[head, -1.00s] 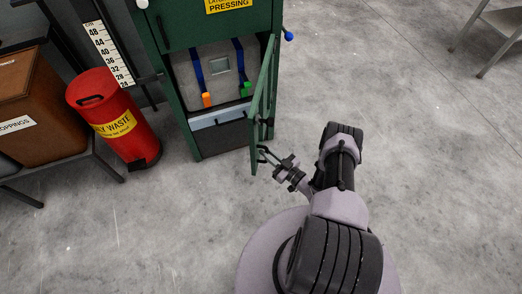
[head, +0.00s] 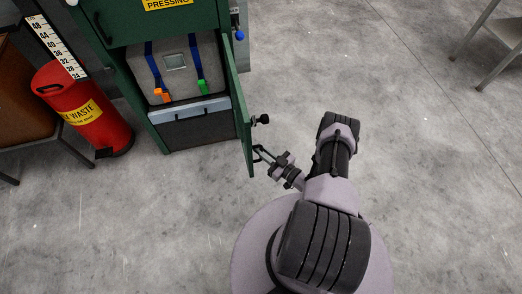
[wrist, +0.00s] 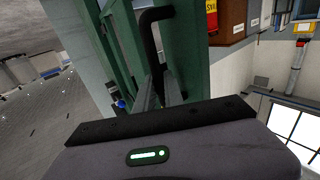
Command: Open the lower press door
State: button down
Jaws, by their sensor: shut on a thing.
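The lower press door (head: 240,112) is a green panel hinged on the right side of the green press (head: 135,75). It stands swung well open, edge-on to the head view. My gripper (head: 258,152) is at the door's near edge, shut on its dark handle. In the wrist view the black bar handle (wrist: 152,22) runs down between my gripper's fingers (wrist: 160,88) against the green door (wrist: 188,60). Inside the press, a grey bale with blue straps (head: 177,65) shows above a pale drawer-like front (head: 190,110).
A red waste bin (head: 85,110) stands left of the press, beside a brown box (head: 25,95) on a stand. A black knob (head: 261,120) sticks out right of the door. The floor to the right is clear up to a grey table (head: 495,60).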

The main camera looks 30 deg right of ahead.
jog(key=shift+d+r, duration=0.1)
jog(key=shift+d, duration=0.3)
jog(key=shift+w, duration=0.1)
jog(key=c, duration=1.5)
grip_release()
jog(key=shift+o, duration=0.2)
jog(key=p+v, duration=0.3)
jog(key=v, duration=1.4)
jog(key=shift+s, duration=0.25)
